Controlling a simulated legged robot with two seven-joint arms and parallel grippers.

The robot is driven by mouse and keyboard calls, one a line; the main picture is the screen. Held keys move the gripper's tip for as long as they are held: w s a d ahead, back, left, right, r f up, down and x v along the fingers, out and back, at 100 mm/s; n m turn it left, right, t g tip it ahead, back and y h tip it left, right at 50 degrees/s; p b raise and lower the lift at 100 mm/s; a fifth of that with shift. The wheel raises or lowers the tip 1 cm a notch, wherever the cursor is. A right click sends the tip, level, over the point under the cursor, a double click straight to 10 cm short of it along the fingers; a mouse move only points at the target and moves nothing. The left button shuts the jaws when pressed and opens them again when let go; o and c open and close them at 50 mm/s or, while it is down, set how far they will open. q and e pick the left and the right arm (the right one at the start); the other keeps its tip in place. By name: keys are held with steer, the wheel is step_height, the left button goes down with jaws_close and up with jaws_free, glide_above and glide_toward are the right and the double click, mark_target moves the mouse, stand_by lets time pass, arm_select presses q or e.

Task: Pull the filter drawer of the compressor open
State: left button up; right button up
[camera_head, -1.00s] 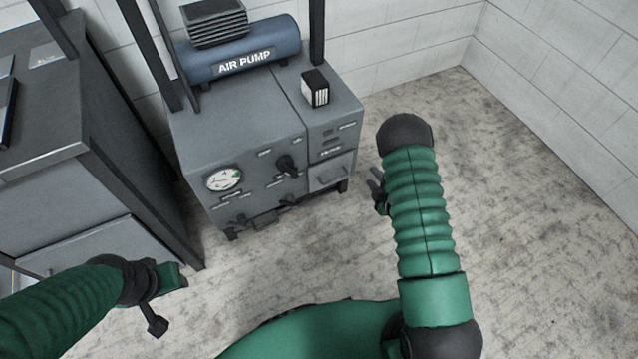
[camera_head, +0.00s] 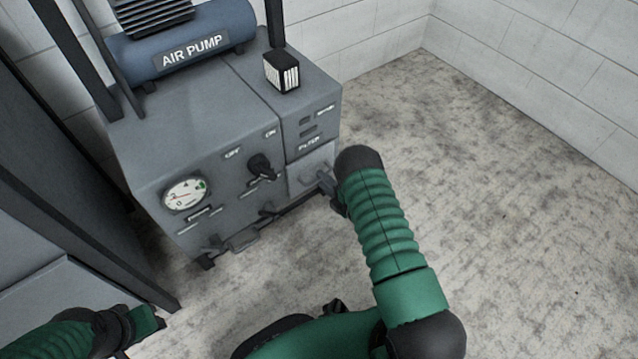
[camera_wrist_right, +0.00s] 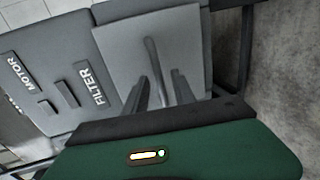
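The compressor (camera_head: 200,135) is a grey cabinet with a blue air pump tank on top. Its filter drawer (camera_head: 306,172) is a lighter grey panel low on the right, under the FILTER label. The drawer front (camera_wrist_right: 120,45) and its upright bar handle (camera_wrist_right: 151,57) show in the right wrist view. My right gripper (camera_head: 332,190) is at the drawer, partly hidden by my forearm. In the wrist view its fingers (camera_wrist_right: 159,88) are apart, one either side of the handle's lower part; contact cannot be told.
A dial gauge (camera_head: 187,194) and a black knob (camera_head: 262,167) are on the compressor front. A small black-and-white box (camera_head: 283,71) stands on top. A dark cabinet (camera_head: 60,240) is at the left. The floor (camera_head: 500,190) at the right is clear.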

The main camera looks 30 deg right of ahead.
steer(key=shift+b+x, duration=0.4)
steer(key=shift+x, duration=1.1)
steer(key=shift+d, duration=0.15)
steer(key=shift+c, duration=0.3)
jaws_close()
steer(key=shift+s+f, duration=0.1)
steer(key=shift+s, duration=0.05)
